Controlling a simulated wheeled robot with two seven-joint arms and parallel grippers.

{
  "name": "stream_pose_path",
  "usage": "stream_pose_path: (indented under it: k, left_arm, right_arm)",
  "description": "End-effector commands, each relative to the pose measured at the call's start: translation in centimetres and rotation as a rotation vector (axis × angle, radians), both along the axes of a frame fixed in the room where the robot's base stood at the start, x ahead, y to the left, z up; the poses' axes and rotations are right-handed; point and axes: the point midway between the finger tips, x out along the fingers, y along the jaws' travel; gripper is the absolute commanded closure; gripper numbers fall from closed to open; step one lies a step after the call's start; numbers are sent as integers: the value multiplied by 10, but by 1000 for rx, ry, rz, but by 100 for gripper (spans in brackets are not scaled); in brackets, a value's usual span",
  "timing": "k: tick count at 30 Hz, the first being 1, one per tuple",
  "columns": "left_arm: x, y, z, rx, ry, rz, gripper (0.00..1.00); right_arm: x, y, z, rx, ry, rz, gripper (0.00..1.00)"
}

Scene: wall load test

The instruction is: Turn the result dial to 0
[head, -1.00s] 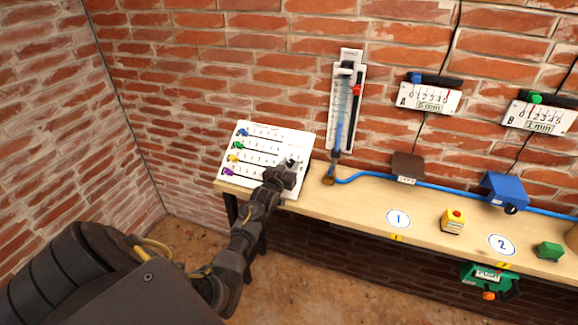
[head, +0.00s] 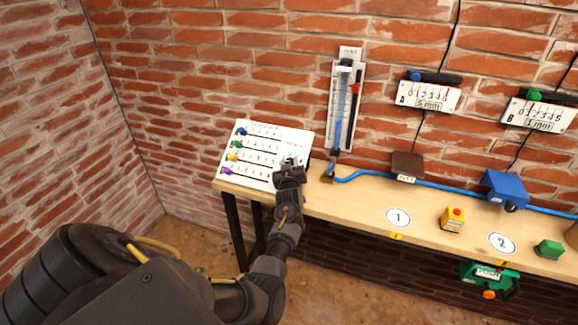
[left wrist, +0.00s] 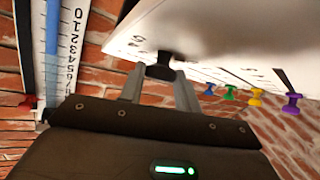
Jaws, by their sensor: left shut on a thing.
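The white sloped board (head: 276,148) stands at the left end of the bench, with rows of printed numbers and a RESULT label at its right side. My left gripper (head: 290,163) is at the board's right part. In the left wrist view its two fingers (left wrist: 160,82) are closed on a dark knob (left wrist: 161,67) on the board's face, which I take as the result dial. The gripper hides the dial in the head view, and its pointer reading cannot be told. My right gripper is not in view.
Blue (head: 241,131), green (head: 237,144), yellow (head: 233,156) and purple (head: 227,170) pegs sit along the board's left side. A tall gauge (head: 345,105) with a red marker is on the wall right of the board. A yellow button box (head: 453,219) stands on the bench (head: 345,200).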

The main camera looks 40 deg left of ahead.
Motion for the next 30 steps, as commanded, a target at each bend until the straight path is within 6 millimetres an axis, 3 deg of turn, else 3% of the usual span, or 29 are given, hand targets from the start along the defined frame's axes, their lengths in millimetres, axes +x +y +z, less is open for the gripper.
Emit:
stream_pose_path:
  k: [19,20,24,30]
  left_arm:
    - [1,-1,0,-36,-13,53,90]
    - [1,-1,0,-36,-13,53,66]
    - [1,-1,0,-35,-12,53,48]
    - [0,-1,0,-35,-12,53,48]
  right_arm:
    - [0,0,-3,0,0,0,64]
    - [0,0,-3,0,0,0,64]
    - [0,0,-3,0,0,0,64]
    - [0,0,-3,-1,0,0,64]
